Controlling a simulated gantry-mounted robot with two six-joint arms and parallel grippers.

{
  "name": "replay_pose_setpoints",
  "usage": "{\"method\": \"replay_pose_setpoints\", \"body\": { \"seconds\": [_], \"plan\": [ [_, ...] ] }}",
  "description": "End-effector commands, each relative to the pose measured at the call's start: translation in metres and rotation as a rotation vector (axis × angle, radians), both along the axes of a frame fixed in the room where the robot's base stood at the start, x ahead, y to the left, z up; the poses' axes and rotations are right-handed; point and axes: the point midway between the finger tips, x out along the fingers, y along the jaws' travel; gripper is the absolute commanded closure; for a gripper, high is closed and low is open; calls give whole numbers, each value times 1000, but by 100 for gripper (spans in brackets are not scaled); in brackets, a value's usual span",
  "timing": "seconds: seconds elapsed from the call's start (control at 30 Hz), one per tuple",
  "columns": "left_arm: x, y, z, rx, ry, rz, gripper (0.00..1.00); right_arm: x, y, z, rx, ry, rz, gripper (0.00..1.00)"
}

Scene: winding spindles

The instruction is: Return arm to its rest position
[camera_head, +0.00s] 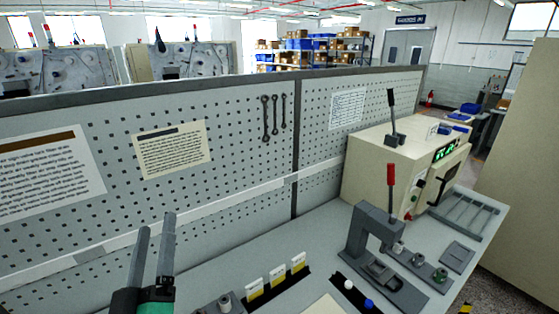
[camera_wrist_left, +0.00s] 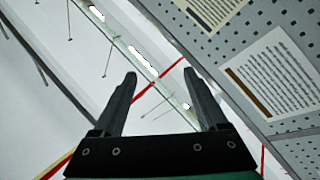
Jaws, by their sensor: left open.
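My left gripper (camera_head: 154,240) comes in at the bottom left of the head view, raised in front of the pegboard wall. Its two dark fingers point up and stand apart with nothing between them. In the left wrist view the gripper (camera_wrist_left: 158,85) is also open and empty, and the ceiling and part of the pegboard show beyond it. My right gripper is in neither view.
A pegboard wall (camera_head: 240,125) runs behind the grey bench (camera_head: 230,260). A grey press with a red-handled lever (camera_head: 390,185) and a beige machine (camera_head: 385,165) stand at the right. Yellow-and-white boxes (camera_head: 277,275) stand near the bottom middle.

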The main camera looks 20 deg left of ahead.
Motion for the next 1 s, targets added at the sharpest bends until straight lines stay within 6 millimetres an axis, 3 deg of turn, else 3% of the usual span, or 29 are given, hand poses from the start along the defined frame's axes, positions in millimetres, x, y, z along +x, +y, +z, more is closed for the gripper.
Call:
{"method": "replay_pose_setpoints", "body": {
  "seconds": [0.03, 0.1, 0.3, 0.37, 0.5, 0.53, 0.6, 0.9, 1.0],
  "plan": [
    [-3, -11, 38, 6, -89, -37, 25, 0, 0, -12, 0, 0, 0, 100],
    [-13, -25, 86, 31, -176, -85, 25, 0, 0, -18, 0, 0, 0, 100],
    [-62, -69, 192, 196, -360, -189, 25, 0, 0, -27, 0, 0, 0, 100],
    [-78, -85, 213, 295, -382, -205, 25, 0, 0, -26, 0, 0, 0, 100],
    [-76, -113, 206, 558, -291, -162, 25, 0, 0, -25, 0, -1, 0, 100],
    [-76, -112, 214, 604, -276, -120, 25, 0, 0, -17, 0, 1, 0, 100],
    [-76, -112, 258, 593, -279, -127, 25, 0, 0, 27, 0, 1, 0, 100],
    [-75, -111, 384, 589, -277, -127, 25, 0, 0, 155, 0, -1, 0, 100],
    [-75, -111, 412, 589, -277, -127, 25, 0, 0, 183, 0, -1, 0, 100]
  ]
}}
